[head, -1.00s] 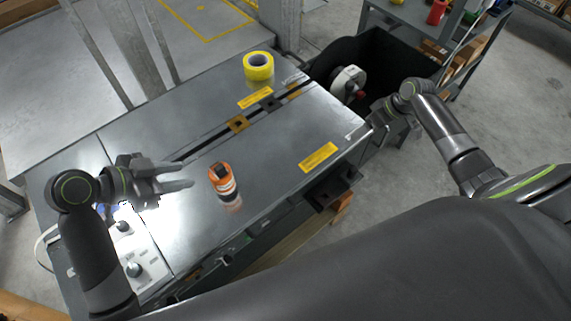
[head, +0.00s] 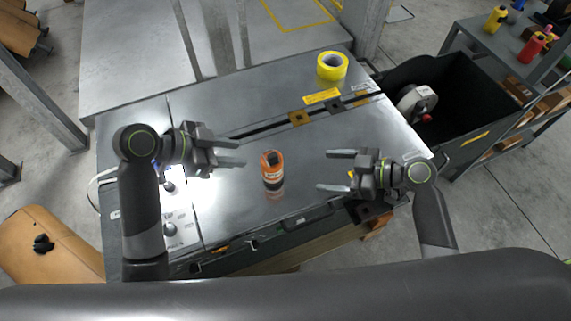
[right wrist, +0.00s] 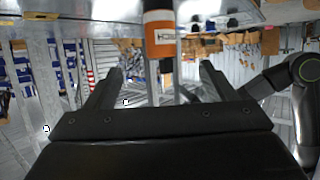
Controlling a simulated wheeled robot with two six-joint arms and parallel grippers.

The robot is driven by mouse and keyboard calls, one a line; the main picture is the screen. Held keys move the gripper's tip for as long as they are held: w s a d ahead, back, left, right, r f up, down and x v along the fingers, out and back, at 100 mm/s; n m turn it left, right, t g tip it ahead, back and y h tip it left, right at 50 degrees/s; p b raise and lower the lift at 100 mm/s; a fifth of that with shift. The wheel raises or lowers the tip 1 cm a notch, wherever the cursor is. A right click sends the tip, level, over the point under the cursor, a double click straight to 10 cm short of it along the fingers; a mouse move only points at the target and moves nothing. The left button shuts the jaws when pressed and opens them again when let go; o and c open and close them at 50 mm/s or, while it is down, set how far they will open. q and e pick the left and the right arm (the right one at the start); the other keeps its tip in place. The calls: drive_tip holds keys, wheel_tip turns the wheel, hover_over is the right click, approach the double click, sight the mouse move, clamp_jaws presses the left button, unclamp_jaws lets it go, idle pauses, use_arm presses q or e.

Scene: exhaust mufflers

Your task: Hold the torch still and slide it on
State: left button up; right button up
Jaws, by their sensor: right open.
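The torch (head: 272,168), a short orange and black cylinder, stands on the grey metal table (head: 240,205) between my two grippers. It also shows in the right wrist view (right wrist: 159,35), beyond and between the fingers. My left gripper (head: 243,154) is open and empty, to the left of the torch and apart from it. My right gripper (head: 324,171) is open and empty, to the right of the torch with its fingers towards it, also apart. The torch's switch is too small to make out.
A yellow tape roll (head: 332,66) sits at the table's back. A dark slot with yellow labels crosses the table. A control panel with knobs (head: 170,230) is at the left front. A black bin (head: 470,95) holding a white reel (head: 416,103) stands to the right.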

sight(272, 167)
drive_tip(key=x, duration=1.6)
drive_tip(key=shift+a+f, duration=0.25)
drive_tip(key=shift+a, duration=0.05)
drive_tip(key=c, duration=1.1)
